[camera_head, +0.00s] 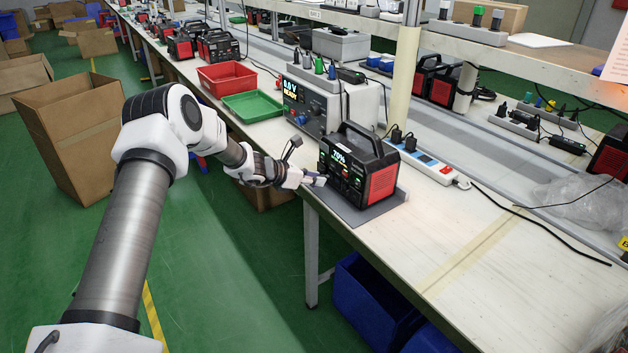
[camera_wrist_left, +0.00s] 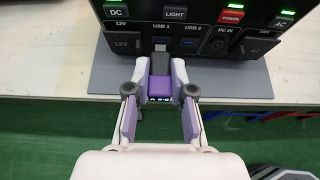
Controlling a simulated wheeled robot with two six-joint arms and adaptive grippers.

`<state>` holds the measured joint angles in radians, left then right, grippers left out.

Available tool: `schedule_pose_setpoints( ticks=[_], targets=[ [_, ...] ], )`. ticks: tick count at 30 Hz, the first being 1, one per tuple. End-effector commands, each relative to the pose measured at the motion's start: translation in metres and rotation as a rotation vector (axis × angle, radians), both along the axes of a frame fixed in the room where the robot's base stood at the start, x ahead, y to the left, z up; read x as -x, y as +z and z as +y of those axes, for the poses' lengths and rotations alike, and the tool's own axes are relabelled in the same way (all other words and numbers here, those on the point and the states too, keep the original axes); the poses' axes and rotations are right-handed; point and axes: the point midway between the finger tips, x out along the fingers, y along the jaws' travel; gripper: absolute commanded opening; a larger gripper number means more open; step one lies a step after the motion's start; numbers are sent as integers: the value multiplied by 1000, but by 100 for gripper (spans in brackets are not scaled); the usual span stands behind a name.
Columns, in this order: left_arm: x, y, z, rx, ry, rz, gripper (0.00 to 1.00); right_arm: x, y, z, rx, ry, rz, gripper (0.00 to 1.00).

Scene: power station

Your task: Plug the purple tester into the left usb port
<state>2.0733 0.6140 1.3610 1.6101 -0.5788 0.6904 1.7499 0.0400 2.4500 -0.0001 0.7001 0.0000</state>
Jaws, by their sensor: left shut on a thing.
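The power station (camera_head: 372,180) is a black and red box with a lit display, standing on a grey mat at the table's near edge. In the left wrist view, its front panel (camera_wrist_left: 192,22) shows the USB 1 port on the left and the blue USB 2 port (camera_wrist_left: 189,44) on the right. My left gripper (camera_wrist_left: 160,72) is shut on the purple tester (camera_wrist_left: 160,88), holding it by its sides in front of USB 1. The tester's plug end points at USB 1; I cannot tell whether it is inside. In the head view my left gripper (camera_head: 318,181) is close before the panel. My right gripper is out of view.
A bench power supply (camera_head: 317,106), a green tray (camera_head: 252,106) and a red tray (camera_head: 227,77) stand farther back. A power strip (camera_head: 428,163) with plugs lies behind the power station. The tabletop on the right is mostly clear.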

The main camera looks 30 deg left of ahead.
Motion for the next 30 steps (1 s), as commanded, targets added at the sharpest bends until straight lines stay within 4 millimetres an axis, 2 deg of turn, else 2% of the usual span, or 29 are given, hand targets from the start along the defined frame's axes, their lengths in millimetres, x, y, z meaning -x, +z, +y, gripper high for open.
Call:
schedule_pose_setpoints(
  ticks=[17,30],
  targets=[
    [-1,0,0,0,0,0,0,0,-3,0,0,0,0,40],
    [-11,0,-5,0,0,0,0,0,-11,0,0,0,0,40]
  ],
)
